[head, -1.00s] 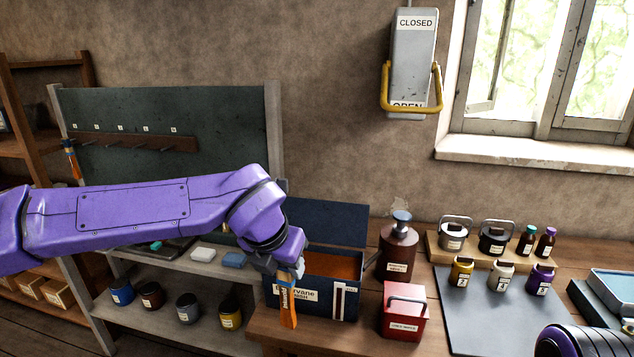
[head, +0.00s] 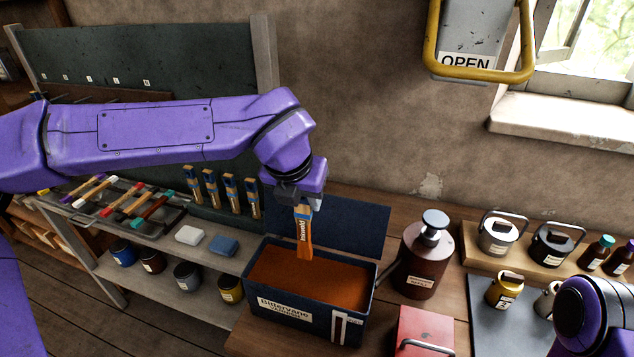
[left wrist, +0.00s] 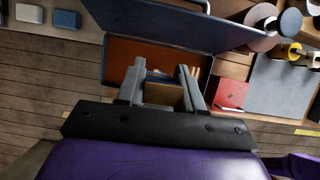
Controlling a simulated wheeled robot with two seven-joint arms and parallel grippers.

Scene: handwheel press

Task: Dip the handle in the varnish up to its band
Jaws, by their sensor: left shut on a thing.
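My left gripper (head: 304,203) is shut on a wooden handle (head: 304,236) with an orange-brown lower part and a blue label. The handle hangs upright, wide end down. The varnish box (head: 292,311) is a dark blue open bin of brown-orange varnish (head: 318,280), its lid raised behind. The handle's lower end shows over the back part of the varnish; I cannot tell whether it touches the surface. In the left wrist view the fingers (left wrist: 160,85) grip a tan block-like end (left wrist: 163,95) over the varnish (left wrist: 122,50). My right gripper is out of view.
A dark red pump bottle (head: 421,262) stands right of the box, and a red box (head: 424,328) in front of it. Several tins and bottles stand further right. Several upright handles (head: 210,187) and a tool rack stand at left. My right arm shows at the lower right.

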